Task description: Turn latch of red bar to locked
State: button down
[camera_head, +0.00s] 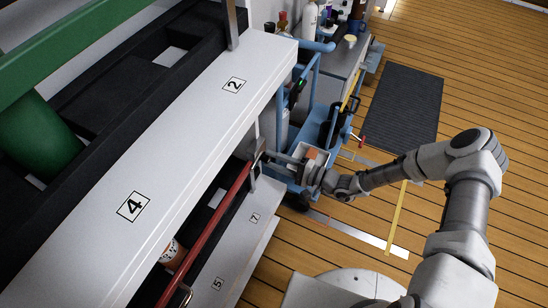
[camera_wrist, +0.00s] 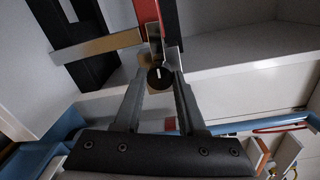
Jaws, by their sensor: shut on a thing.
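The red bar (camera_head: 207,228) runs along the front of the shelf panel in the head view. Its end also shows at the top of the wrist view (camera_wrist: 151,10). The latch knob (camera_wrist: 160,76) is dark and round with a pale line that stands upright in the picture. It sits on a metal bracket (camera_wrist: 153,52) at the bar's end. My gripper (camera_wrist: 160,82) is shut on the latch knob, one finger on each side. In the head view my gripper (camera_head: 288,160) reaches to the bar's right end, where the knob is too small to make out.
White shelves carry number labels 2, 4, 5 and 7; the upper shelf (camera_head: 180,125) overhangs the bar. A green cylinder (camera_head: 35,140) lies at the left. A blue cart (camera_head: 318,120) stands behind my gripper. The wooden floor (camera_head: 480,95) is open at the right.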

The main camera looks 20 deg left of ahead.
jog(key=shift+n, duration=0.4)
jog(key=shift+c, duration=2.4)
grip_release()
jog(key=s+d+p, duration=0.1)
jog(key=d+p, duration=0.1)
jog(key=d, duration=1.5)
jog(key=shift+s+d+r+p, duration=0.2)
jog(key=shift+s+r+p, duration=0.05)
jog(key=shift+r+p, duration=0.1)
jog(key=shift+r, duration=0.1)
